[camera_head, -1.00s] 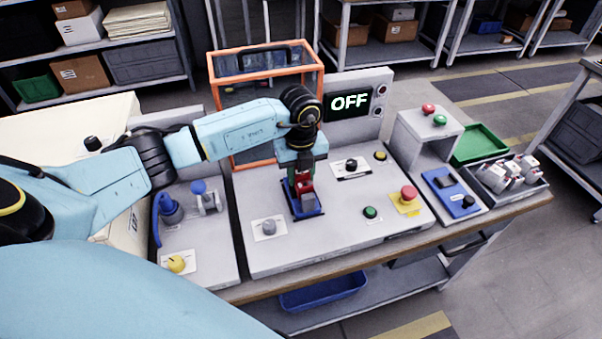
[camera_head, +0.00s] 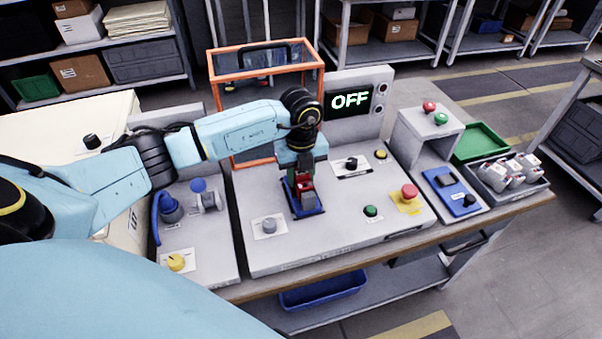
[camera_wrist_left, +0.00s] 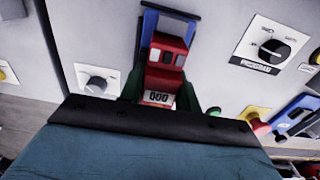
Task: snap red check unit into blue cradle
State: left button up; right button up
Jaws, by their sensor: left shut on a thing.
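The red check unit (camera_head: 305,186) stands at the blue cradle (camera_head: 309,210) on the grey panel. My left gripper (camera_head: 301,176) points down at the cradle and is shut on the unit. In the left wrist view the red check unit (camera_wrist_left: 166,62) shows a small label or counter, with green finger pads on both sides of its lower part. The blue cradle frame (camera_wrist_left: 150,22) rises behind and beside it. Whether the unit is fully seated in the cradle cannot be told. My right gripper is not in view.
A lit display (camera_head: 349,101) reads OFF. Around the cradle are a grey knob (camera_head: 268,226), a black knob (camera_head: 351,163), a green button (camera_head: 370,211) and a red emergency stop (camera_head: 409,192). An orange-framed box (camera_head: 231,75) stands behind my arm. A green tray (camera_head: 481,143) lies at right.

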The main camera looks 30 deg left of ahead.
pick_arm(q)
jog(key=shift+f, duration=0.35)
dwell(0.7)
grip_shut()
jog(key=o, duration=1.2)
grip_release()
jog(key=shift+c, duration=0.2)
notch_tip(320, 180, up, 13)
jog(key=shift+r, duration=0.15)
